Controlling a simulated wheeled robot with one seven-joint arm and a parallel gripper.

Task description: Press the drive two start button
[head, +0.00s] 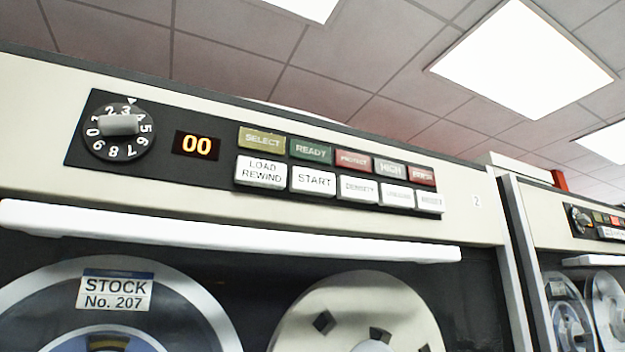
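The START button (313,180) is a white rectangular key on the black control strip (215,172) of a tape drive. It sits in the lower row, between LOAD REWIND (261,171) and DENSITY (358,189). A small label "2" (477,201) marks the right end of this drive's cream panel. The READY lamp (310,150) above START is dark green and looks unlit. My gripper does not show in the head view, and nothing covers the button.
A rotary dial (119,125) and an orange "00" display (197,146) are left of the buttons. A white ledge (230,236) juts out below the strip, above two tape reels (357,309). Another drive (595,243) stands at the right.

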